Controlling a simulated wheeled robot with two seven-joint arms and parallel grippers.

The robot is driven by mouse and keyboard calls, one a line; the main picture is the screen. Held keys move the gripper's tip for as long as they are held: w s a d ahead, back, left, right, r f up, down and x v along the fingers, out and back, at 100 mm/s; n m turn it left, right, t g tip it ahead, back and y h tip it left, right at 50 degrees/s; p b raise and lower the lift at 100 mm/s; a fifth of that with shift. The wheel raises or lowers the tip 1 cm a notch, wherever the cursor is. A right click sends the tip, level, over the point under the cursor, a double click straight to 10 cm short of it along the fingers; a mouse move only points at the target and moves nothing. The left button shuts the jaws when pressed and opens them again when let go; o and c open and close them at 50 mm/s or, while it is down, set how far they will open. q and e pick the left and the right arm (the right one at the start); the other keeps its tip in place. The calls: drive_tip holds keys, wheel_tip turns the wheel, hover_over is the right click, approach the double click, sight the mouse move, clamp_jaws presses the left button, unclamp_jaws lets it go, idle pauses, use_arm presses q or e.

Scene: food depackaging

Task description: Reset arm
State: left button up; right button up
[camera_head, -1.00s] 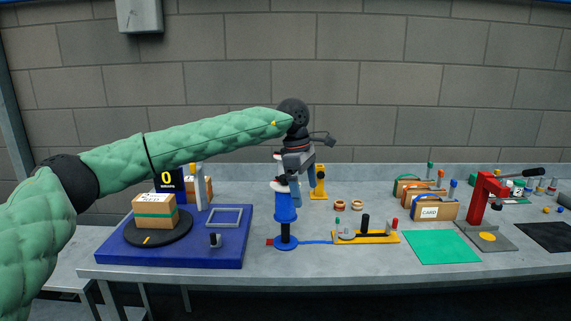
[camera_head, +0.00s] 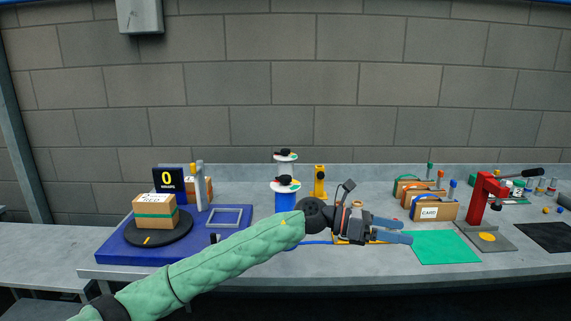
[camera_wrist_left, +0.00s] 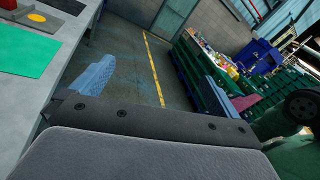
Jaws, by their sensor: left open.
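My left arm, in a green padded sleeve, reaches in from the lower left in the head view. My left gripper (camera_head: 397,230) points right, in front of the bench's middle, with its two blue-grey fingers apart and nothing between them. In the left wrist view its fingers (camera_wrist_left: 160,85) also show wide apart, with floor visible between them. The gripper and wrist hide most of the yellow fixture (camera_head: 342,241) and part of the blue post (camera_head: 285,199). My right gripper is not in view.
A blue platform (camera_head: 120,250) with a turntable and taped box (camera_head: 155,211) stands at left. A green mat (camera_head: 444,247), card boxes (camera_head: 434,211) and a red press (camera_head: 480,197) stand at right. The wrist view shows open floor and green crates (camera_wrist_left: 200,75) beyond the bench.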

use_arm(q)
drive_tip(key=w+a+f+n+t+h, duration=0.1)
drive_tip(key=w+a+n+t, duration=0.1)
drive_tip(key=a+n+t, duration=0.7)
drive_tip(key=w+a+f+n+t, duration=0.1)
drive_tip(key=a+n+t, duration=0.2)
drive_tip(key=n+t, duration=1.15)
drive_tip(key=s+a+f+n+g+y, duration=0.1)
drive_tip(key=s+a+f+n+y, duration=0.1)
drive_tip(key=a+f+n+y, duration=1.4)
drive_tip(key=s+a+f+n+g+y, duration=0.1)
drive_tip(key=s+a+f+n+g, duration=0.75)
drive_tip(key=s+f, duration=0.7)
drive_tip(key=s+a+f+n+g, duration=0.25)
drive_tip(key=s+a+f, duration=0.2)
drive_tip(key=s, duration=0.45)
drive_tip(key=s+a+f+n+g, duration=0.1)
drive_tip(key=s+a+f+g, duration=0.3)
drive_tip(key=s, duration=0.5)
drive_tip(key=s+d+f, duration=0.1)
drive_tip(key=s+f, duration=0.1)
drive_tip(key=f, duration=1.9)
drive_tip(key=s+d+f+g, duration=0.1)
drive_tip(key=s+f, duration=0.2)
drive_tip(key=f, duration=1.8)
drive_tip(key=shift+d+f, duration=0.15)
drive_tip(key=shift+f, duration=0.2)
